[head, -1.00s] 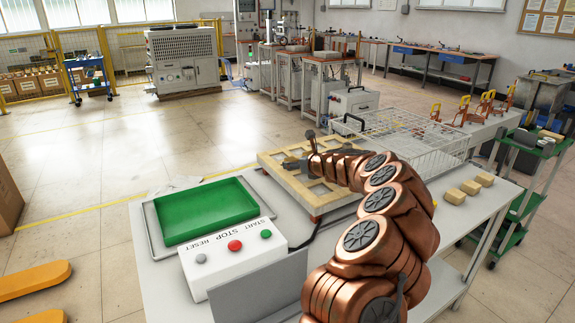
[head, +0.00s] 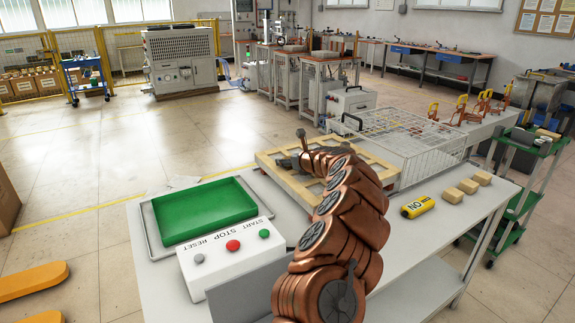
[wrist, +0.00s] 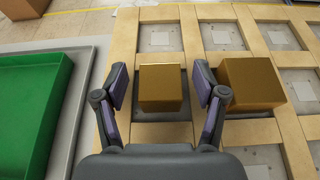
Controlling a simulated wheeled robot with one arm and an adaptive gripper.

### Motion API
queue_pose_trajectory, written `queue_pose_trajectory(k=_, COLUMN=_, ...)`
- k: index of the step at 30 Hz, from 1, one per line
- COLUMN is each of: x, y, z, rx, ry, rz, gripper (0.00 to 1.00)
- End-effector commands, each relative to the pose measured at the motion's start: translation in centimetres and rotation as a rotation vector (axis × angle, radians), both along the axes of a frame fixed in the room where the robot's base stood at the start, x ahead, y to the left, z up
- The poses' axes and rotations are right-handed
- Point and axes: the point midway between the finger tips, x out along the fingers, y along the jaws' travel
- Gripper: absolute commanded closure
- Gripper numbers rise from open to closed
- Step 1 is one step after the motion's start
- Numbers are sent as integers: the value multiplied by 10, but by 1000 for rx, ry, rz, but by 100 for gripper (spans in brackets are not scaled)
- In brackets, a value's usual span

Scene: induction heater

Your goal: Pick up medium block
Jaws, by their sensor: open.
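In the wrist view, a gold-brown block (wrist: 161,82) sits in a compartment of a wooden grid frame (wrist: 195,45), between the two fingers of my gripper (wrist: 161,92). A slim gap shows on each side of it. A larger-looking gold-brown block (wrist: 252,84) sits in the compartment to the right, close beside the right finger. I cannot tell for sure which one is the medium block. My gripper is open. In the head view, my gripper (head: 292,158) is low over the left part of the wooden frame (head: 318,198), and my arm hides the blocks there.
A green tray (head: 205,212) and a button box (head: 228,252) are left of the frame. A wire basket (head: 415,145) stands behind right.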

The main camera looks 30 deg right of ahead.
Motion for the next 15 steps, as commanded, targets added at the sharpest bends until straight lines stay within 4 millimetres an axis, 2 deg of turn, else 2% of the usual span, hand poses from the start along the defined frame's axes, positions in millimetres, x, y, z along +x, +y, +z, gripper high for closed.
queue_pose_trajectory(k=5, x=0, y=0, z=0, rx=0, ry=0, rz=0, gripper=29)
queue_pose_trajectory(k=15, x=0, y=0, z=0, rx=0, ry=0, rz=0, gripper=64)
